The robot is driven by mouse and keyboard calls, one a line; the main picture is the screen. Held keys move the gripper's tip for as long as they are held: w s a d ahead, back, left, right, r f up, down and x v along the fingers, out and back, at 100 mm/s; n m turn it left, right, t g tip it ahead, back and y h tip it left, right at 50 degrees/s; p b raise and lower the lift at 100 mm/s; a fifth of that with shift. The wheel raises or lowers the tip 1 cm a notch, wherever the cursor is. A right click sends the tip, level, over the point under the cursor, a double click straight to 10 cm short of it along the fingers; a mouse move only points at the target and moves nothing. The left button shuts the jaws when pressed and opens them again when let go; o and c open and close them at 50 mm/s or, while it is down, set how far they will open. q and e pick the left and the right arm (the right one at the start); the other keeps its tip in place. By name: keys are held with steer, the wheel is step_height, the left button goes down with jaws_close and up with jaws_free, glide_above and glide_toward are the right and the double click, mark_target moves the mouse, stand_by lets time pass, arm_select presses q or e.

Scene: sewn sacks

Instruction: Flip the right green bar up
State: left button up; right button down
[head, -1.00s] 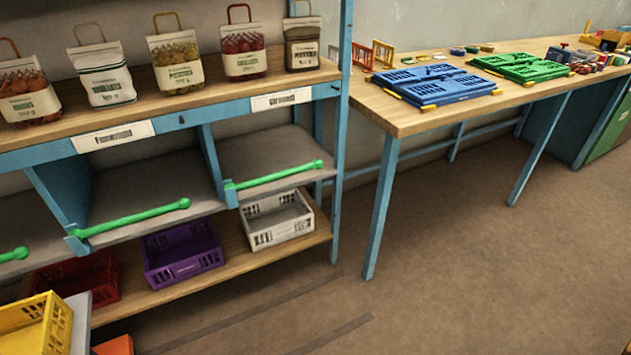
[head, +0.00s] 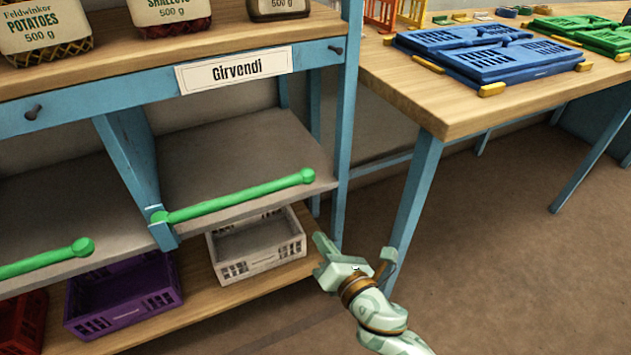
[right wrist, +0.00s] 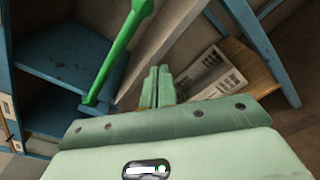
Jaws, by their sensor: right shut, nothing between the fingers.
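The right green bar (head: 235,198) lies nearly level along the front edge of the right grey shelf compartment. Its left end sits at a blue bracket (head: 163,230) on the divider, and its knobbed right end is near the right post. It also shows in the right wrist view (right wrist: 114,58), left of the fingers. My right gripper (head: 322,242) is below and to the right of the bar's knobbed end, apart from it. Its fingers are together and empty in the right wrist view (right wrist: 158,72). Another green bar (head: 40,261) lies level at the left. My left gripper is out of view.
A white crate (head: 257,262) and a purple crate (head: 122,311) stand on the lower wooden shelf. The blue shelf post (head: 342,190) is close to my right gripper. A wooden table (head: 440,110) with a blue panel (head: 490,55) stands at right; the floor before it is clear.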

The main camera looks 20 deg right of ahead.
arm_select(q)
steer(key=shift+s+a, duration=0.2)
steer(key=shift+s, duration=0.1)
arm_select(e)
steer(key=shift+s+n, duration=0.1)
steer(key=shift+n, duration=0.9)
